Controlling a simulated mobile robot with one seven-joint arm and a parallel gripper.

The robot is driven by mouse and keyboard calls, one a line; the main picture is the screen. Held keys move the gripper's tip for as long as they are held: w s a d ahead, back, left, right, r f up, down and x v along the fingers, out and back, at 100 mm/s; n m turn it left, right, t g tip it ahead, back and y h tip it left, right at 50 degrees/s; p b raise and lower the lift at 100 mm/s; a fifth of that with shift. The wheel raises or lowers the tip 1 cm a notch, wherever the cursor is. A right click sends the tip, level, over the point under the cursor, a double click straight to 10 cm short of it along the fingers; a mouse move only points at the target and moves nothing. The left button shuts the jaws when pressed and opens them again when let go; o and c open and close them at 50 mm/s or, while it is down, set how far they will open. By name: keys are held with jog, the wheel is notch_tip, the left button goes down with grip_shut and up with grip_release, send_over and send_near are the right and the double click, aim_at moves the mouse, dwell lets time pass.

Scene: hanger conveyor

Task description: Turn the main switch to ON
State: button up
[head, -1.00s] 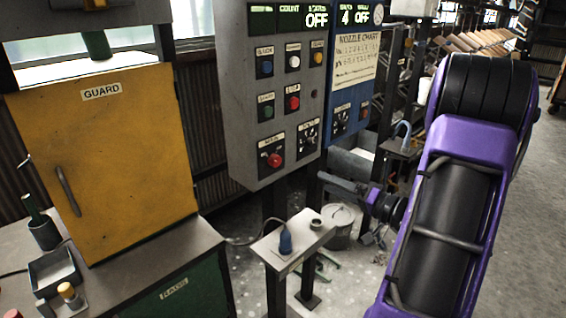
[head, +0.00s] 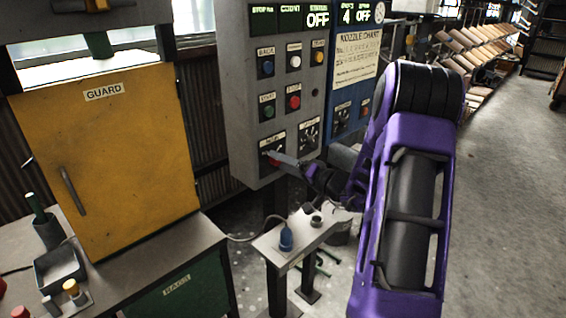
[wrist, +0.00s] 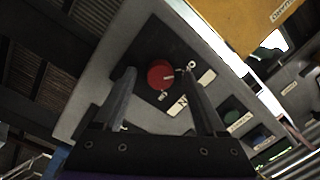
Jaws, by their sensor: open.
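The main switch is a round red knob (wrist: 161,75) with a pale pointer mark, on a dark square plate low on the grey control panel (head: 240,110). In the wrist view the knob lies ahead of my gripper (wrist: 157,82), between its two spread fingers. The fingers are open, and I cannot tell whether either touches the knob. In the head view my gripper (head: 272,157) is at the panel's lower part and covers most of the knob. The lettering beside the knob is too small and partly hidden to read.
Several push buttons, including a red one (head: 293,102), sit above the switch. A black dial (head: 309,134) is just right of it. A blue panel (head: 352,75) adjoins on the right. A small stand with a blue plug (head: 286,238) is below. A yellow guard door (head: 110,160) stands left.

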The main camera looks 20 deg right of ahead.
grip_shut()
dwell(0.3)
